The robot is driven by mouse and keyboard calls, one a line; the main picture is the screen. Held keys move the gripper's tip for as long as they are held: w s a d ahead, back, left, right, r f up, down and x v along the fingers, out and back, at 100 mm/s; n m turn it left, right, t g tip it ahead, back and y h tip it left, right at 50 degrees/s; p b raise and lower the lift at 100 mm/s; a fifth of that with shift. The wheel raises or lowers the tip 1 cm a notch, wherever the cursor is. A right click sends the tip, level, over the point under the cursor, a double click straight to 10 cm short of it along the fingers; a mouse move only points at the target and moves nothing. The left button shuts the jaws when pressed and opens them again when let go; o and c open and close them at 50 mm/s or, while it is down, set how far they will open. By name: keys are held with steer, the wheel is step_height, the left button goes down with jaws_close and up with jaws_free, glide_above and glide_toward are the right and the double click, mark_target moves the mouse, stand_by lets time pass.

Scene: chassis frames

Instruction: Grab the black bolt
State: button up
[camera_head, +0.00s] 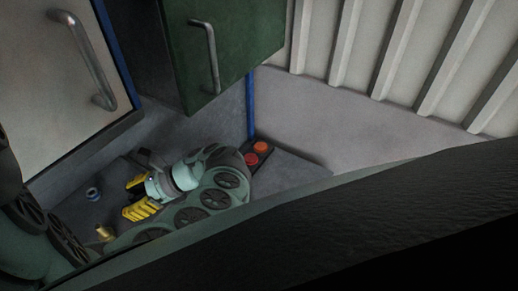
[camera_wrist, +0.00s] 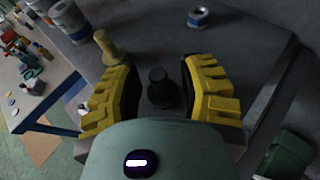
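The black bolt (camera_wrist: 158,84) stands on the grey worktop between the two yellow fingers of my gripper (camera_wrist: 158,72). The fingers are open, one on each side of the bolt, with a gap to each finger. The bolt's lower part is partly hidden by my gripper's body. In the head view my gripper (camera_head: 129,197) is low over the worktop, and I cannot make out the black bolt there.
A brass bolt (camera_wrist: 110,48) stands just beyond the left finger, also seen in the head view (camera_head: 105,233). A silver and blue nut (camera_wrist: 198,17) lies farther off. Orange and red buttons (camera_head: 256,153) are behind my arm. A green cabinet (camera_head: 228,50) hangs above.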

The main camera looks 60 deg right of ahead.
jaws_close()
steer(key=shift+w+r, duration=0.1)
steer(key=shift+r, duration=0.05)
stand_by(0.5)
